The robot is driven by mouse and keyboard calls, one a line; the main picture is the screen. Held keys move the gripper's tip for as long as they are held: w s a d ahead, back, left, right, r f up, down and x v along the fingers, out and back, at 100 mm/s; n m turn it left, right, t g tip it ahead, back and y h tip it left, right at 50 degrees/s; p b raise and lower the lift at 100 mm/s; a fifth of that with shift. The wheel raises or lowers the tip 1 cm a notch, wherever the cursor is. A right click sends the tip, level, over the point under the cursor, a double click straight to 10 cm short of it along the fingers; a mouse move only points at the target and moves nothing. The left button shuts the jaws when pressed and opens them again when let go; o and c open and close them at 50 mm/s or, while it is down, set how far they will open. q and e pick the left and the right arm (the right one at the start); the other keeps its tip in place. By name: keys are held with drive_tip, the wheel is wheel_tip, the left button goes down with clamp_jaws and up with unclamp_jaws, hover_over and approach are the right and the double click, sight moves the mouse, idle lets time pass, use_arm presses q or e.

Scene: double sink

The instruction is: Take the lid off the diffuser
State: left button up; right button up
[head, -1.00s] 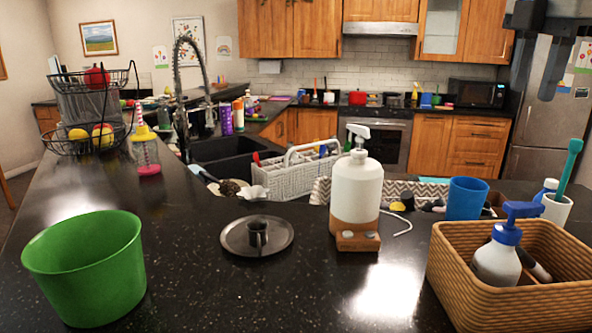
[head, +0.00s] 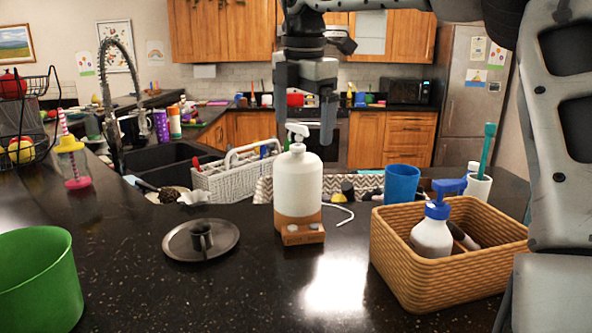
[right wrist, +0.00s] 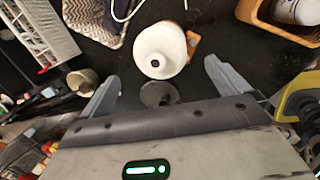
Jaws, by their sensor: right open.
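The diffuser (head: 298,182) stands upright on the dark counter in the middle of the head view. It has a white rounded body that narrows to a neck, and a brown base with two knobs. A white nozzle shape (head: 297,131) shows above its neck; I cannot tell whether it belongs to it. In the right wrist view the diffuser (right wrist: 160,50) shows from above, with a dark spot at its top centre. My right gripper (head: 305,116) is open and empty, pointing down above the diffuser; its fingers (right wrist: 162,72) appear apart from it. My left gripper is out of view.
A wicker basket (head: 398,268) with a blue-topped pump bottle (head: 432,235) and a blue cup (head: 401,184) are at right. A white rack (head: 236,176) stands behind; a green bucket (head: 38,280) is front left.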

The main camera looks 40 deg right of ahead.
sight(300, 146)
drive_tip(key=f, duration=0.2)
drive_tip(key=f+p, duration=0.1)
drive_tip(key=f, duration=0.1)
drive_tip(key=w+f, duration=0.1)
drive_tip(key=f, duration=0.1)
drive_tip(key=shift+d+f, duration=0.2)
drive_tip(key=c, duration=0.9)
